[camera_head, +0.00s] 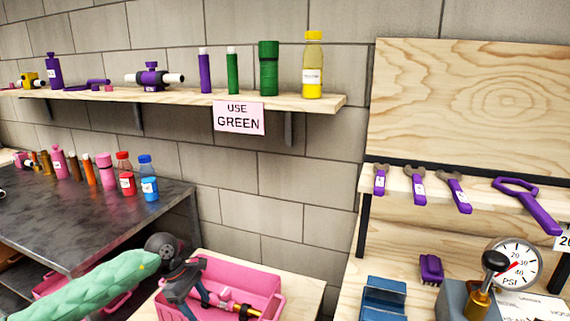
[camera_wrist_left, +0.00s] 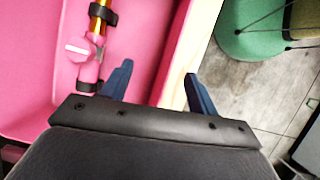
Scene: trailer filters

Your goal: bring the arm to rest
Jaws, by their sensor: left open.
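My left arm (camera_head: 85,288), in a green padded cover, comes in from the lower left of the head view. Its left gripper (camera_head: 187,290) is over the left part of a pink bin (camera_head: 262,270). In the left wrist view the two dark blue fingers of the gripper (camera_wrist_left: 157,75) are spread apart with nothing between them. They lie over the bin's wall (camera_wrist_left: 180,50) in that view. A pink and amber fitting with black bands (camera_wrist_left: 98,35) lies inside the bin, to the left of the fingers and apart from them. My right gripper is not in view.
The bin stands on a light wooden top (camera_head: 300,285). A dark metal bench (camera_head: 90,205) with several bottles is at left. A wall shelf (camera_head: 190,97) holds purple, green and yellow items above a "USE GREEN" sign (camera_head: 238,118). A pressure gauge (camera_head: 513,264) stands at right.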

